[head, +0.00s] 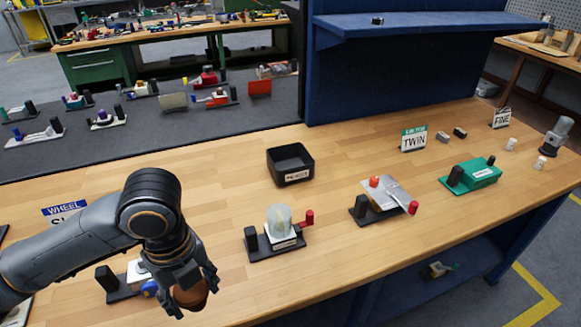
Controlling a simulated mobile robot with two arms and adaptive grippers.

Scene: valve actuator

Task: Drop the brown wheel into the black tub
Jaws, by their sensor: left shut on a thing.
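The brown wheel (191,296) is held between the fingers of my left gripper (190,286), low in the front left of the head view, over the wooden bench. The fingers cover part of the wheel. I cannot tell whether it touches anything below. The black tub (290,164) stands on the bench, up and to the right of the gripper. It is square and open at the top, with a pale label on its front. Its inside looks empty. My right gripper is not in view.
A black-based fixture with a clear dome and red knob (280,232) stands in front of the tub. A fixture with a blue part (149,288) is beside my gripper. A silver-plated fixture (387,197) and a green unit (472,175) stand to the right. Bare wooden bench (225,205) lies left of the tub.

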